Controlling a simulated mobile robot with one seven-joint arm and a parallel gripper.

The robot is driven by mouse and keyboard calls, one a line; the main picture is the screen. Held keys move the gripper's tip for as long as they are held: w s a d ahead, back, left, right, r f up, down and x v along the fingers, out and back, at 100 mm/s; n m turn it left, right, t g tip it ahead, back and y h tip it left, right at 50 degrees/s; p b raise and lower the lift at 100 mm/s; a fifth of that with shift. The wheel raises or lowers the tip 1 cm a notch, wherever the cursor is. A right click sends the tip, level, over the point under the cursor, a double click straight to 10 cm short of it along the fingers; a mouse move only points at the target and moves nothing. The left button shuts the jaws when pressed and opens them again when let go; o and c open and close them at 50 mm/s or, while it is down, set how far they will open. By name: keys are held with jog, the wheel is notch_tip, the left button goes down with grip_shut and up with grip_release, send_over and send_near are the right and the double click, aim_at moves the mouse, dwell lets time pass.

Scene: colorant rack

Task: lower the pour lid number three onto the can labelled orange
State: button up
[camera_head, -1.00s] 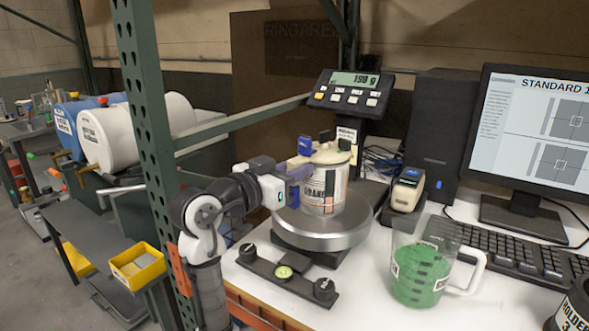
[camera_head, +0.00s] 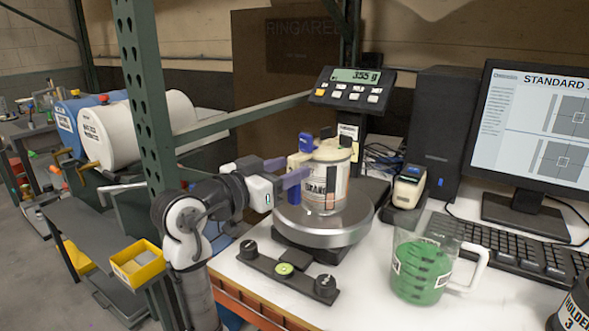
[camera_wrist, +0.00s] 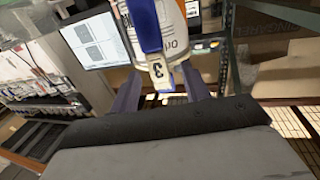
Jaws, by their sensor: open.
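The can labelled orange (camera_head: 318,188), white with part of its lettering showing, stands upright on the round scale plate. The pale pour lid (camera_head: 331,151) sits on its top, looking level, with dark tabs and a blue upright part (camera_head: 305,142) at its left. In the wrist view a blue handle (camera_wrist: 145,25) ends in a white tag marked 3 (camera_wrist: 158,72), in front of the can. My gripper (camera_head: 298,174) is open at the can's left. In the wrist view its fingers (camera_wrist: 160,88) are spread on either side of the tag, with gaps between. The lid's far rim is hidden.
The scale plate (camera_head: 300,228) bears the can; its display (camera_head: 355,77) reads about 355 g. A beaker of green liquid (camera_head: 420,270) stands at right, near the keyboard (camera_head: 520,255).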

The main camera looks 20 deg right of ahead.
jog(key=b+v, duration=0.2)
jog(key=v, duration=0.9)
jog(key=shift+a, duration=0.15)
